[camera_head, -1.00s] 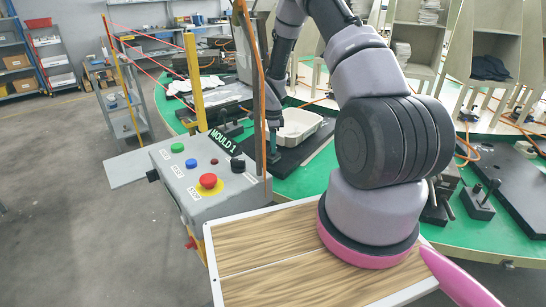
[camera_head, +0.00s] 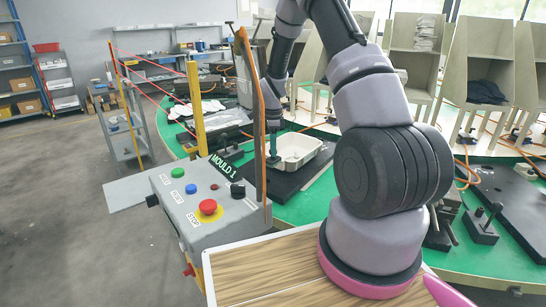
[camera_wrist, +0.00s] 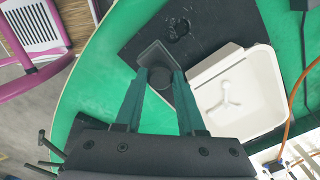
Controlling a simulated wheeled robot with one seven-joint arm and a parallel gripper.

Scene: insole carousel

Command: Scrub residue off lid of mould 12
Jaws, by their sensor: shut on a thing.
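In the wrist view, the two teal fingers of my gripper (camera_wrist: 161,78) are closed around the round dark grip of a square dark block (camera_wrist: 154,54), seemingly a scrubber. The block is over a black plate (camera_wrist: 135,45) with irregular dark marks (camera_wrist: 178,28); whether it touches the plate I cannot tell. I also see my gripper (camera_head: 273,156) in the head view, at the left side of a white tray (camera_head: 318,156). This tray, also in the wrist view (camera_wrist: 258,62), lies beside the block, with a raised shape inside. The sign (camera_head: 227,166) reads "MOULD 1", its end possibly hidden by a post.
A control box (camera_head: 205,232) with coloured buttons and a yellow post (camera_head: 196,105) stand at the left front of the green round table (camera_head: 476,250). Orange hoses (camera_wrist: 292,110) run near the tray. Grey shelf units (camera_head: 412,55) stand behind.

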